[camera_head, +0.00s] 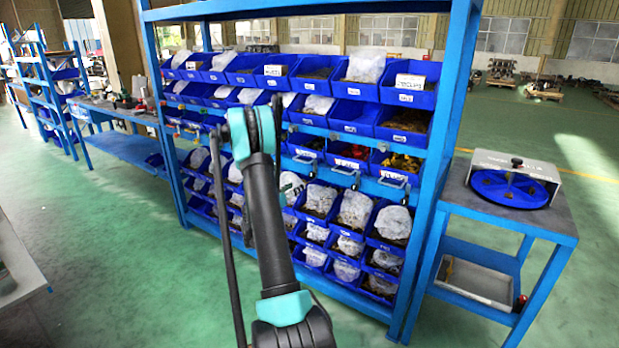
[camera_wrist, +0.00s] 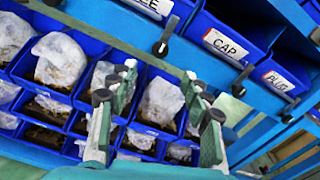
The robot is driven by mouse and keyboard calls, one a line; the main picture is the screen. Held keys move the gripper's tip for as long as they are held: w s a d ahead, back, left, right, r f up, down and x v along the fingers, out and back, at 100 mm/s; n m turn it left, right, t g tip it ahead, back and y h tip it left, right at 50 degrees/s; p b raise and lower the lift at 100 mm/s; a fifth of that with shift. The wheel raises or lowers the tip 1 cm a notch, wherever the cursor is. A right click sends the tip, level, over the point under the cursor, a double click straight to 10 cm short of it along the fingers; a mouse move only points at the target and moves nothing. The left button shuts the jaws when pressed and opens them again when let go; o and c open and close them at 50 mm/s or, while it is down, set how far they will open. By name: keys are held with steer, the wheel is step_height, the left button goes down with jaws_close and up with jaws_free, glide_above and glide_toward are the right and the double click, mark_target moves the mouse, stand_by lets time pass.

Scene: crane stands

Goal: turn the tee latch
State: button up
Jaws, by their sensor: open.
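Several small latches with dark ends line the blue rails of the rack. In the wrist view one latch (camera_wrist: 161,47) sits above my gripper, another (camera_wrist: 242,82) is under the label CAP, and a third (camera_wrist: 291,103) is farther right. In the head view small latches (camera_head: 392,182) show under the middle bins. My gripper (camera_wrist: 160,100) is open, its green fingers with black tips spread apart and nothing between them. In the head view my arm hides the gripper and part of the rack.
The blue rack (camera_head: 433,150) holds many blue bins (camera_head: 408,118) with bagged parts. A blue side table (camera_head: 525,228) at the right carries a box with a blue disc (camera_head: 508,188). A workbench (camera_head: 115,112) stands at the left. The green floor between is clear.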

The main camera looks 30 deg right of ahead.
mark_target(311, 176)
steer(key=x, duration=1.3)
steer(key=shift+d, duration=0.2)
steer(key=shift+c, duration=0.6)
jaws_close()
